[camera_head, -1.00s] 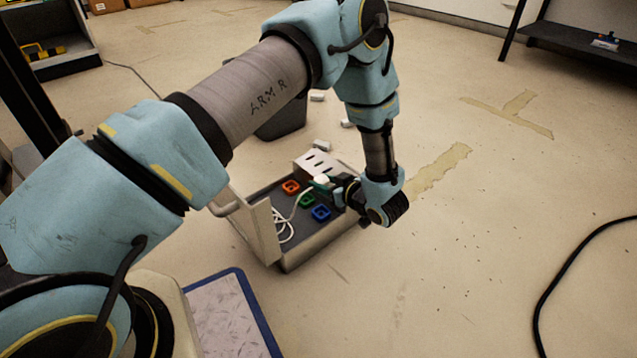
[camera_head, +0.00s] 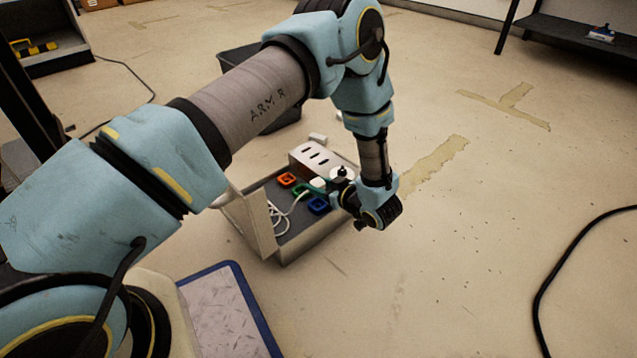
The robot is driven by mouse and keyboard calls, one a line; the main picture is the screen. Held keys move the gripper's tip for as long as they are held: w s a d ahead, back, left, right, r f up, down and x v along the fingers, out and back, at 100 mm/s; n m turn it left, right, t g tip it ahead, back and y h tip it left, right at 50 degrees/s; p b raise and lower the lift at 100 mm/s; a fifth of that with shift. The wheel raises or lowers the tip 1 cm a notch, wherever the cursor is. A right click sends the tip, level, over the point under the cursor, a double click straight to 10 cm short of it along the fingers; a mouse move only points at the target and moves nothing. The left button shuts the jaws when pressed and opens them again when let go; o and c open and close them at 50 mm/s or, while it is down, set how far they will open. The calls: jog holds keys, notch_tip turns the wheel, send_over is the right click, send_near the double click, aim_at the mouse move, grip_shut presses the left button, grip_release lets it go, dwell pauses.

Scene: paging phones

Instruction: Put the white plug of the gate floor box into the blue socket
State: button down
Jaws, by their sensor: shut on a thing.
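The floor box (camera_head: 297,252) is an open grey tray on the floor, with an upright pale panel at its left. In it are an orange-red socket (camera_head: 287,180), a green socket (camera_head: 298,190) partly covered, and the blue socket (camera_head: 318,206) nearest the front right. The white plug (camera_head: 318,184) is above and behind the blue socket in the picture, apart from it. A white cord (camera_head: 283,214) lies coiled in the tray. My gripper (camera_head: 326,186) reaches in from the right and is shut on the white plug. The fingertips are small and partly hidden.
A white slotted block (camera_head: 318,157) stands at the box's back edge. A dark bin (camera_head: 285,118) is behind, partly hidden by my arm. A black cable (camera_head: 560,275) lies at the right. The floor right of the box is clear.

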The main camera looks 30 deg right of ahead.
aim_at(319, 208)
jog(key=shift+f+b, duration=1)
jog(key=shift+f, duration=1.15)
jog(key=shift+f, duration=0.35)
jog(key=shift+c, duration=1.7)
grip_release()
jog(key=shift+s, duration=0.1)
jog(key=p+v, duration=0.4)
jog(key=v, duration=0.6)
jog(key=shift+s+p, duration=0.25)
jog(key=shift+p, duration=0.1)
jog(key=shift+d+r, duration=0.1)
jog(key=shift+r, duration=0.05)
